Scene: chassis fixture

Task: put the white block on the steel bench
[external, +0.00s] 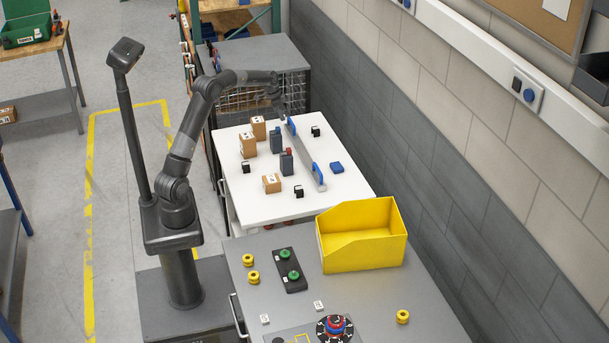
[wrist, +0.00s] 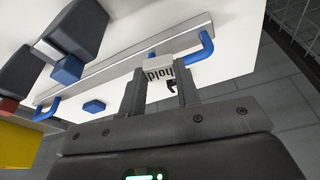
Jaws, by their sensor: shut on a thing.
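In the external view my gripper (external: 284,113) is at the far right part of the white table (external: 235,190), close to the far end of a long metal bar with blue ends (external: 305,152). I cannot make out the held block there. The grey steel bench (external: 390,305) is in the foreground, apart from my gripper. Two small white labelled blocks (external: 265,319) (external: 319,305) stand on it.
A yellow bin (external: 362,250) stands at the steel bench's back. Green buttons (external: 289,265), yellow spools (external: 403,316) and a red-blue dial (external: 335,327) are also on it.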

